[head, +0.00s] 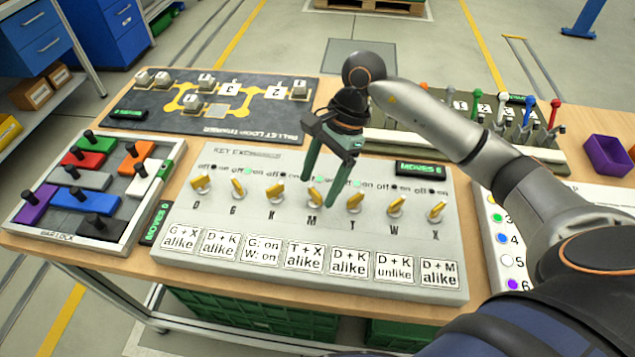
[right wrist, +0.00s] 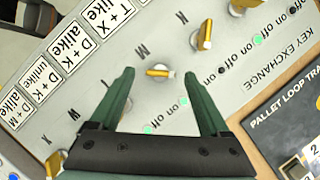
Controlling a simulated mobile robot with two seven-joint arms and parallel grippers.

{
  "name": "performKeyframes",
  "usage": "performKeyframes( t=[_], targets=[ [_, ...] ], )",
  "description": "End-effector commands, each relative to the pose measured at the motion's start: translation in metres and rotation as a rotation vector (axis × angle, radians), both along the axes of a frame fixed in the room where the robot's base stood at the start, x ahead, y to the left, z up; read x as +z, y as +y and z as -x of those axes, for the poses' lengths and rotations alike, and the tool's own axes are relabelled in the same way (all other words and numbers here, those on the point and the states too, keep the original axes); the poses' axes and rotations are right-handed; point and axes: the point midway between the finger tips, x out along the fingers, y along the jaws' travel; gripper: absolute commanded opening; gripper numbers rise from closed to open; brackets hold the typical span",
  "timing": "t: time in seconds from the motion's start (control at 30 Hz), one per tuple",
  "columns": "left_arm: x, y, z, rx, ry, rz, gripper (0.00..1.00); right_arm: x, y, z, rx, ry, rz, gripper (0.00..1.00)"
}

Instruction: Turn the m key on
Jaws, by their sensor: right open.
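The M key (head: 314,198) is a yellow-handled key on the pale key exchange panel (head: 178,235), in the middle of a row of similar keys. In the right wrist view the M key (right wrist: 158,71) sits between my fingertips, with its letter M just beyond it. My right gripper (head: 321,192) is open and points down, its green fingers on either side of the key with gaps showing. It also shows in the right wrist view (right wrist: 157,76). Which way the M key is turned is hard to tell. My left gripper is not in view.
Neighbouring keys, such as K (head: 275,193) and T (head: 355,201), stand close on both sides. Rule cards (head: 304,258) line the panel's front. A block puzzle (head: 122,215) stands left, a dark loop board (head: 150,100) behind, and a purple bin (head: 607,155) far right.

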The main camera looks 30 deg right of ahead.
Motion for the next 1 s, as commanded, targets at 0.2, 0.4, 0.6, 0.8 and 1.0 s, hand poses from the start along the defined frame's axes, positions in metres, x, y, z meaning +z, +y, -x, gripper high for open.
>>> performKeyframes(
  t=[0.2,0.4,0.6,0.8,1.0],
  targets=[
    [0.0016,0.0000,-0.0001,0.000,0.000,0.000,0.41,-0.0130,0.0054,0.0007,0.000,0.000,0.000,0.80],
    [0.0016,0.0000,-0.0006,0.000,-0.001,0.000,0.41,-0.0137,0.0055,0.0007,0.000,0.000,0.000,0.80],
    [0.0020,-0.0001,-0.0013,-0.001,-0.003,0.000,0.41,-0.0135,0.0055,0.0007,0.000,0.000,0.000,0.63],
    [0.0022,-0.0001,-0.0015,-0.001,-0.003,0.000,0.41,-0.0133,0.0053,0.0006,0.000,0.000,0.000,0.41],
    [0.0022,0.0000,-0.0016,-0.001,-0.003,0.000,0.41,-0.0132,0.0053,0.0006,0.000,0.000,0.000,0.18]
  ],
)
